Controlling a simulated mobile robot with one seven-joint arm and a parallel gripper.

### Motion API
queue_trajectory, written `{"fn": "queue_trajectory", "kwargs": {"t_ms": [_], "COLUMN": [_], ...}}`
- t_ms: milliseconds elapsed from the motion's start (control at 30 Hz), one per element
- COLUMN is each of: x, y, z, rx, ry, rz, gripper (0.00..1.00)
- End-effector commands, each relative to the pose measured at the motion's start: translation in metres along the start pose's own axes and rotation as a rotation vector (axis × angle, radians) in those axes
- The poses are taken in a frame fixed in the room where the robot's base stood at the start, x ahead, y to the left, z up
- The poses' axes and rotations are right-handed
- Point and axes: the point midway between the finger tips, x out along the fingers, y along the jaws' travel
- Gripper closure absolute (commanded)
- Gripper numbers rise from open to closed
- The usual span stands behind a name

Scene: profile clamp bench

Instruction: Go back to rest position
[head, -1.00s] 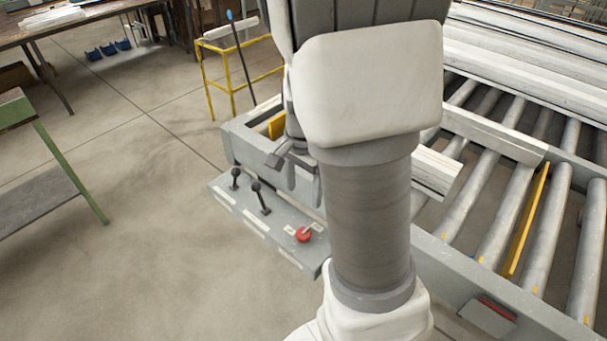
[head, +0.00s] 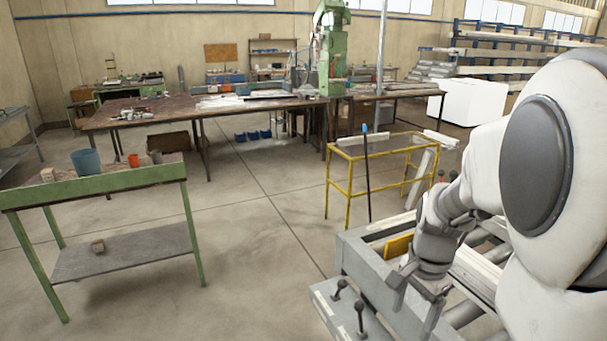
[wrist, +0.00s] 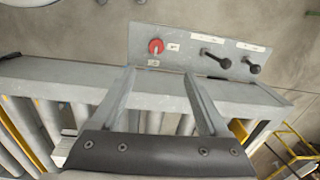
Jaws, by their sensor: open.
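My gripper (head: 415,304) hangs at the lower right of the head view, fingers pointing down, above the grey clamp bench (head: 362,262) near its front edge. In the wrist view my gripper (wrist: 160,72) shows two spread fingers with nothing between them. Beyond the fingertips, the bench's control panel (wrist: 185,48) carries a red knob (wrist: 156,46) and two black levers (wrist: 215,59). In the head view part of the panel (head: 335,312) shows with the two levers; the red knob is hidden or out of frame. My arm covers much of the bench.
A yellow frame stand (head: 350,190) with a dark pole stands behind the bench. A green-legged table (head: 100,185) with a blue bucket and cups is on the left. Long worktables and a green machine (head: 330,60) stand further back. The floor between is clear.

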Motion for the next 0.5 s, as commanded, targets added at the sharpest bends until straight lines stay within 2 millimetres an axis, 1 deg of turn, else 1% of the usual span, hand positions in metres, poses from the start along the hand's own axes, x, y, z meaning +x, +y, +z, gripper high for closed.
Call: {"fn": "queue_trajectory", "kwargs": {"t_ms": [33,267,400,500], "x": [-0.010,-0.058,-0.084,-0.099], "y": [0.000,0.008,0.019,0.029], "z": [0.007,0.051,0.076,0.093], "rx": [-0.049,-0.375,-0.578,-0.722], "ry": [0.000,0.044,0.109,0.170], "rz": [-0.029,-0.159,-0.219,-0.248], "gripper": [0.22,0.22,0.22,0.22]}}
